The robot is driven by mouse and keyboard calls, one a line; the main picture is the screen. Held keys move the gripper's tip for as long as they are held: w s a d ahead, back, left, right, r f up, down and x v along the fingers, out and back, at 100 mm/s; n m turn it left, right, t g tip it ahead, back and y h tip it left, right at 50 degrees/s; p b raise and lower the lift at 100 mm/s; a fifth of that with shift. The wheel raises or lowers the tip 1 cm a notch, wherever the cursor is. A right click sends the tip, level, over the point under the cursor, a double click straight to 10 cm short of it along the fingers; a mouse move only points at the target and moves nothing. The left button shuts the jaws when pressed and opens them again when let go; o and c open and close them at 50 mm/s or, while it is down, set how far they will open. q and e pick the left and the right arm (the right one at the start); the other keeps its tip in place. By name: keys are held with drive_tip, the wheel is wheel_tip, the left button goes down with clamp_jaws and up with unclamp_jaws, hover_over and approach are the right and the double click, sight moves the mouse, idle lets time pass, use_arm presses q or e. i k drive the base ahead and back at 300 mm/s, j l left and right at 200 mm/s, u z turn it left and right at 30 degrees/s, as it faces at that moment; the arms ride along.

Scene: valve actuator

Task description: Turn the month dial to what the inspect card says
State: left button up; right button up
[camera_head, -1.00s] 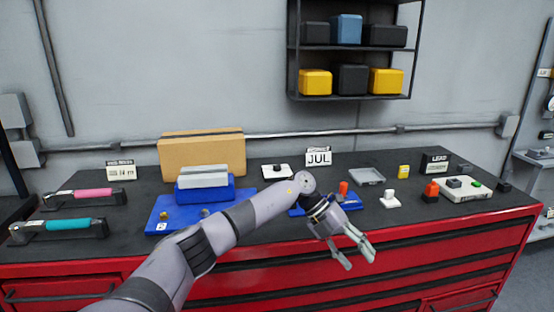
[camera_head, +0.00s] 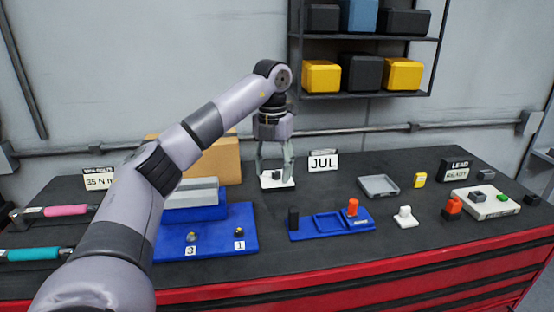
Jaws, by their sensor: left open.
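The inspect card (camera_head: 323,162) stands upright at the back of the bench and reads "JUL". The month dial (camera_head: 268,183) appears to be the white plate with a dark knob, left of the card; its markings cannot be read. My left gripper (camera_head: 275,172) points down over this plate, its fingers open around the dark knob. Whether the fingers touch the knob cannot be told. My right gripper is not in view.
A blue tray (camera_head: 300,234) with a black and an orange piece lies in front of the dial. A blue block with numbered knobs (camera_head: 220,245) is at left. A grey tray (camera_head: 379,187), white knob (camera_head: 404,217) and white control box (camera_head: 488,204) are at right.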

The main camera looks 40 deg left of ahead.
sight(276, 174)
drive_tip(key=i+j, duration=0.7)
drive_tip(key=j, duration=0.2)
